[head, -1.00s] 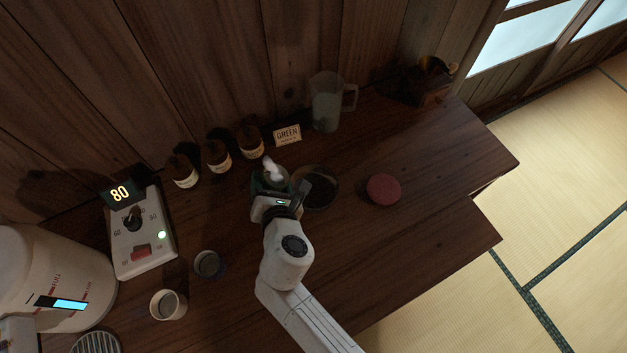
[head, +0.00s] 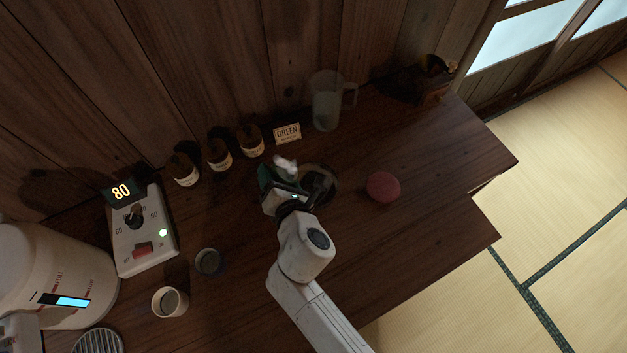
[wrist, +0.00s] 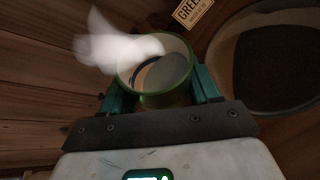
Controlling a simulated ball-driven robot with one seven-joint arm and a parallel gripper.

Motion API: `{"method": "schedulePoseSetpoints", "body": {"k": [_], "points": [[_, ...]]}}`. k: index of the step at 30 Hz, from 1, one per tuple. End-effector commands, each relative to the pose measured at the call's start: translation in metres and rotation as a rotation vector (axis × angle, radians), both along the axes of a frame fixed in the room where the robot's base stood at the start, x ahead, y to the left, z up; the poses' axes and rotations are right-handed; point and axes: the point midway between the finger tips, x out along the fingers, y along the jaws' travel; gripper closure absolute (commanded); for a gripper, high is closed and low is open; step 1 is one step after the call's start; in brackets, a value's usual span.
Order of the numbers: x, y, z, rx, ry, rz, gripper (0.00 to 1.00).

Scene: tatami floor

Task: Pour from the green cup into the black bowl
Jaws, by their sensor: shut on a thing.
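The green cup (wrist: 150,95) is between the two teal fingers of my gripper (wrist: 160,88) in the wrist view, and the gripper is shut on it. Its rim faces the wrist camera and a pale inside shows; white steam drifts at its upper left. In the head view my gripper (head: 278,184) and the cup (head: 265,173) are just left of the black bowl (head: 331,190), partly covering it. The bowl (wrist: 290,100) also shows at the right in the wrist view, with a dark inside. I see no stream between cup and bowl.
A GREEN sign (head: 287,133), a clear jug (head: 326,103) and several dark bottles (head: 219,155) stand along the wall. A pink-red round object (head: 383,187) lies right of the bowl. Two small cups (head: 170,303), a control box (head: 140,235) and a white kettle (head: 55,275) are left.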

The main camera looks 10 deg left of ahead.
Motion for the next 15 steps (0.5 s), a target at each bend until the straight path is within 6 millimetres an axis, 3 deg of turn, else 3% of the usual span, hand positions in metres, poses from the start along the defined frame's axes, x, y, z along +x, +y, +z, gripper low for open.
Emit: {"method": "schedulePoseSetpoints", "body": {"k": [15], "points": [[0.0007,-0.0016,0.0041,0.067,0.020,0.000,0.79]]}}
